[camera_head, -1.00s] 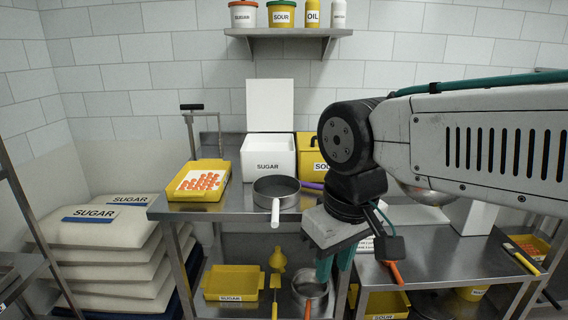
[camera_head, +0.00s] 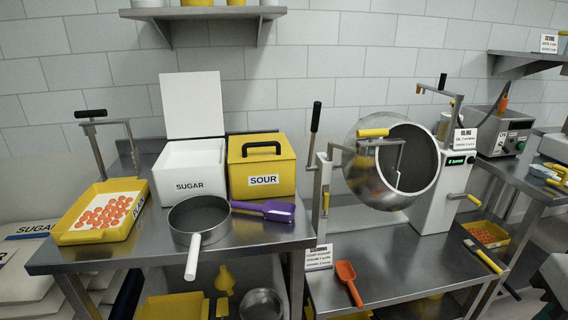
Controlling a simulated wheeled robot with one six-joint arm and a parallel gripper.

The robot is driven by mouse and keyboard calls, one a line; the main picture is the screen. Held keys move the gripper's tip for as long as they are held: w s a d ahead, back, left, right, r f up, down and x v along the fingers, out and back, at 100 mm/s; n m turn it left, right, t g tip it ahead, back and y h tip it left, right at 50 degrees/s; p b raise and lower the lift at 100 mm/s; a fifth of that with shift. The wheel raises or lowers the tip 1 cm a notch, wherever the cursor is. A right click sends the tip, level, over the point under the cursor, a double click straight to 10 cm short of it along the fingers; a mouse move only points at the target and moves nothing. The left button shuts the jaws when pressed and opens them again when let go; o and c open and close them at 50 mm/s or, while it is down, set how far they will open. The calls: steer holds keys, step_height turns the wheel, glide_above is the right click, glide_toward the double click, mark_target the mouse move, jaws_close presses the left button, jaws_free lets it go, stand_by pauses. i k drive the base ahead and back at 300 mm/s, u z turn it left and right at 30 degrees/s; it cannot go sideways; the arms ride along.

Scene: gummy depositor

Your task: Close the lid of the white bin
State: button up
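The white bin (camera_head: 188,175), labelled SUGAR, stands on the left steel table. Its white lid (camera_head: 192,104) is open and stands upright at the back of the bin. A small part of what may be my arm shows at the lower right edge. My gripper's fingers do not show, and nothing of mine is near the bin or its lid.
The yellow SOUR bin (camera_head: 262,168) stands close on the right, its lid shut. The sieve pan (camera_head: 200,224) and a purple scoop (camera_head: 264,210) lie in front. A yellow tray of orange gummies (camera_head: 98,238) is at left, and a drum machine (camera_head: 372,172) at right.

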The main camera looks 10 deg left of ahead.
mark_target(193, 103)
steer(key=z, duration=0.35)
steer(key=i, duration=1.15)
steer(key=u, duration=0.35)
steer(key=k, duration=0.7)
steer(key=u, duration=1.3)
steer(key=i, duration=0.6)
